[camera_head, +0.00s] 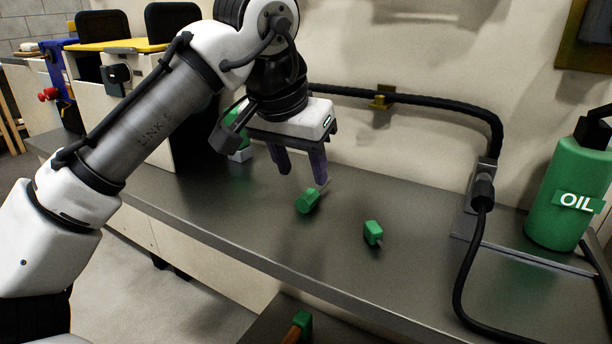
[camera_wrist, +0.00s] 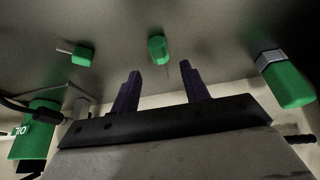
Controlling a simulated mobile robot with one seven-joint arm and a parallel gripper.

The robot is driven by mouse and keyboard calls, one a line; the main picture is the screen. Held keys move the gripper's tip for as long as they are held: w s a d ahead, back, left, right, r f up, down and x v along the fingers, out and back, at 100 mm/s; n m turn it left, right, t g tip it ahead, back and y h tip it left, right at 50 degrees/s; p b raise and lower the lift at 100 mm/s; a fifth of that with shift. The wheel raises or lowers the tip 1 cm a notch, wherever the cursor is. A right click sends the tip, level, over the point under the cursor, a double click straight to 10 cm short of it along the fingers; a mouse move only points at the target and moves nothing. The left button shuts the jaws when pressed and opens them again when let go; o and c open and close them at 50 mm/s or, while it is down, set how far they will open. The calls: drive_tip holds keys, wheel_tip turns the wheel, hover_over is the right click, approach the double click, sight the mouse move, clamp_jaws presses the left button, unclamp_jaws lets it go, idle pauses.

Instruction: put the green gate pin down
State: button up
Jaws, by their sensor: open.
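A green piece (camera_head: 308,199) with a thin metal pin lies on the grey bench just in front of my gripper (camera_head: 301,176). It also shows in the wrist view (camera_wrist: 157,48), beyond the gap between the fingers (camera_wrist: 160,70). A second green piece (camera_head: 373,233) with a short metal pin lies to its right; it also shows in the wrist view (camera_wrist: 82,55). I cannot tell from looks alone which one is the gate pin. My gripper is open and empty, its dark fingers apart, pointing down close above the bench. Nothing is between the fingers.
A green oil container (camera_head: 568,195) stands at the bench's right end, near a black cable (camera_head: 461,270). A green object with a grey collar (camera_wrist: 287,82) is beside my gripper. A green-topped orange handle (camera_head: 302,322) is below the bench's front edge. The bench's middle is mostly clear.

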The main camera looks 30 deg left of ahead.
drive_tip(key=p+v, duration=0.1)
drive_tip(key=v, duration=0.5)
